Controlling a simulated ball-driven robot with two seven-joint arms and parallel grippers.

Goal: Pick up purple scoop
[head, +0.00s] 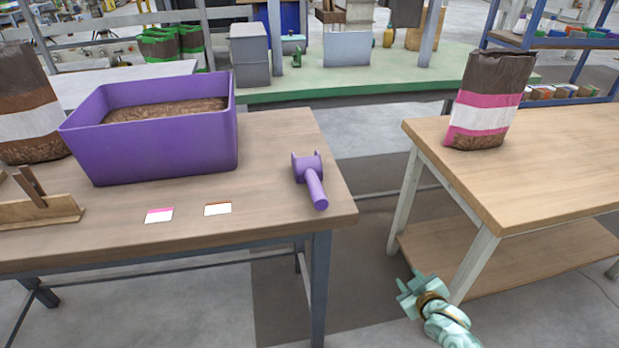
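The purple scoop (310,178) lies on the left wooden table near its right edge. Its wide head points to the back and its round handle points to the front right. My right gripper (408,285) is low at the bottom right, beside the right table's front leg and well apart from the scoop. It holds nothing that I can see; its fingers are too small to tell open from shut. My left gripper is not in view.
A purple bin (155,143) of brown pellets stands on the left table (265,150), with two small cards, a wooden holder and a brown bag (28,105) nearby. A pink-banded bag (488,100) stands on the right table (560,150). A floor gap separates the tables.

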